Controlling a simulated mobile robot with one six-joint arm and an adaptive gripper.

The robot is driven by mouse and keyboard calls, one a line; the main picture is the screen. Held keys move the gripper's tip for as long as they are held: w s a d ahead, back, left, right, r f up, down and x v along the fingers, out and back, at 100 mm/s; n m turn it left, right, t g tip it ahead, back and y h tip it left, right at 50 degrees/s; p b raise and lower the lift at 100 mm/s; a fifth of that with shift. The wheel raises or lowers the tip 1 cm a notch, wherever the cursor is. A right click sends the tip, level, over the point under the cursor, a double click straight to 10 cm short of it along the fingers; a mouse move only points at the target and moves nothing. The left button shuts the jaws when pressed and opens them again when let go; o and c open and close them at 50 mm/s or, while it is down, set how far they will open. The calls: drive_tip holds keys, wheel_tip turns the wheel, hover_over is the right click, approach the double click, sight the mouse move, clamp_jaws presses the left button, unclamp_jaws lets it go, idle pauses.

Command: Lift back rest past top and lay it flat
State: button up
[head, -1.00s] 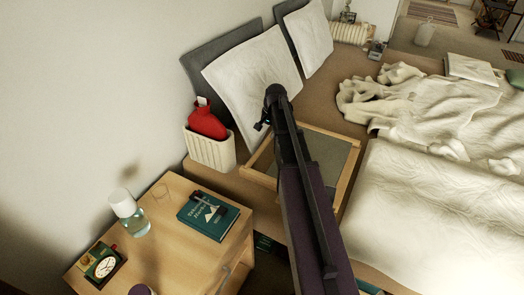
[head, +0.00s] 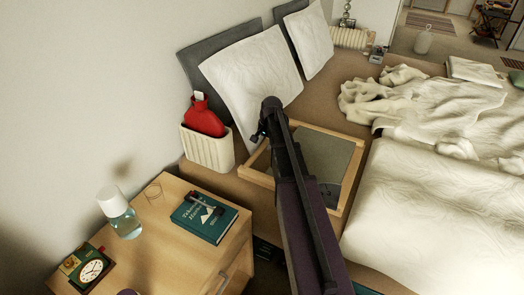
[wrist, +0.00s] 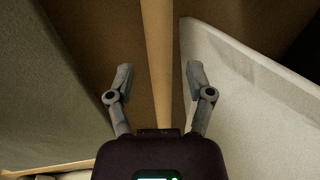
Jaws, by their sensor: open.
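The back rest (head: 352,182), a wooden frame with a grey panel, is on the brown bed beside the large white pillow. My arm crosses in front of it and hides part of its middle and lower edge. My gripper (head: 259,136) is at its upper left side, near the pillow. In the wrist view my gripper (wrist: 157,82) is open, with a wooden bar (wrist: 156,45) running between its two fingers. Gaps show on both sides of the bar. A grey panel (wrist: 55,75) lies left of it; whether the fingers touch the bar I cannot tell.
The white pillow (head: 250,80) leans on a grey cushion close behind my gripper. A cream bin (head: 207,150) with a red hot-water bottle (head: 205,119) stands left. Rumpled white bedding (head: 430,200) lies right.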

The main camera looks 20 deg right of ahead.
drive_tip(key=shift+w+a+f+b, duration=0.1)
drive_tip(key=shift+f+b, duration=0.5)
drive_tip(key=shift+f, duration=0.25)
clamp_jaws()
